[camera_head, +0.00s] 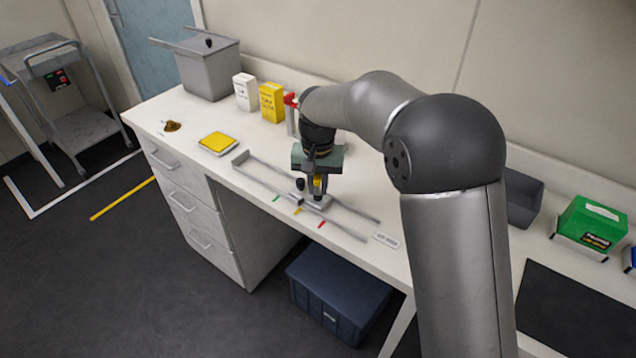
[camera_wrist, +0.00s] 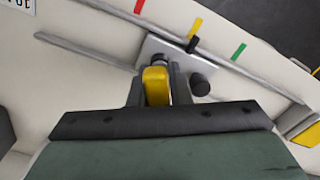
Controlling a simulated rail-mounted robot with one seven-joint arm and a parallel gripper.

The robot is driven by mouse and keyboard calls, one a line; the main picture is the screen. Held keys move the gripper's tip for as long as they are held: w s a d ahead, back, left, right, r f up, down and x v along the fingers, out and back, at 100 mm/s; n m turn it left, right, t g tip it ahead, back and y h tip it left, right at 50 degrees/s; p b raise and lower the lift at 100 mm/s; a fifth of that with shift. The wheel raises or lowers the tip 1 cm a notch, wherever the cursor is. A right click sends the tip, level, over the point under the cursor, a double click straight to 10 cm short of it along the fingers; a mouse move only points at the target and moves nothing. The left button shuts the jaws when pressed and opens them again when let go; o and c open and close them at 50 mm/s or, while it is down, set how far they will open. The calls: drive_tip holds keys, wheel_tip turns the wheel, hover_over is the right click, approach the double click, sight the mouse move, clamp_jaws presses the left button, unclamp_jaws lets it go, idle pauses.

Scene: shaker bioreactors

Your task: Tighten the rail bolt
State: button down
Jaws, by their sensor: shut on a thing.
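My gripper (camera_head: 316,184) points down over the rail carriage and is shut on a yellow piece (camera_wrist: 155,86). I cannot tell whether this is the bolt's head or a tool's handle. The carriage is a pale plate (camera_wrist: 172,51) on two parallel grey rails (camera_head: 345,226). A round black knob (camera_wrist: 200,86) stands on the plate beside my fingers, apart from them; it also shows in the head view (camera_head: 300,184). A small black pointer (camera_wrist: 192,45) at the plate's edge lines up with the yellow mark (camera_wrist: 195,27). The bolt's lower end is hidden.
Red (camera_head: 321,224) and green (camera_head: 276,198) marks flank the yellow one. A yellow-topped tray (camera_head: 217,142), two boxes (camera_head: 258,98) and a grey bin (camera_head: 208,69) stand left on the bench. A green box (camera_head: 591,225) and black mat (camera_head: 570,312) are right.

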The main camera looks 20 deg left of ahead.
drive_tip(key=shift+s+f+m, duration=0.15)
drive_tip(key=shift+f+m, duration=0.15)
drive_tip(key=shift+m, duration=0.1)
